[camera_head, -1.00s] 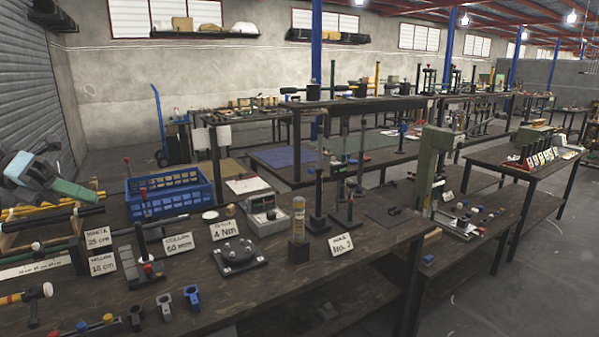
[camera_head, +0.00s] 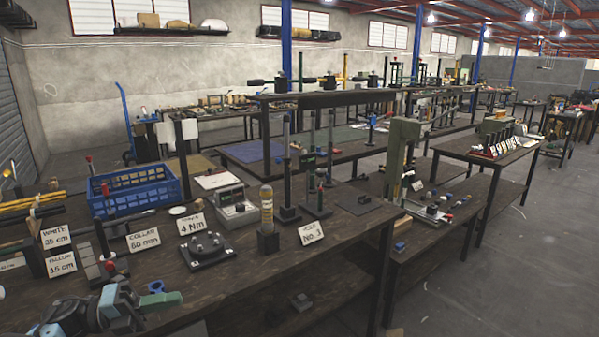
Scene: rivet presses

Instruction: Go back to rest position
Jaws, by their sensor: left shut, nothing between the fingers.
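My left gripper (camera_head: 164,300) is at the bottom left of the head view, low over the front edge of the near workbench (camera_head: 265,275). Its grey wrist and teal fingers show. The fingers are shut with nothing between them. They overlap a blue fitting (camera_head: 156,286) in the picture; I cannot tell whether they touch it. My right gripper is not in view.
The near bench holds a blue crate (camera_head: 140,194), a black plate with pins (camera_head: 207,250), a yellow-topped cylinder (camera_head: 267,208), white label cards (camera_head: 311,232) and upright posts. A green press (camera_head: 401,160) stands beyond. The floor at right is open.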

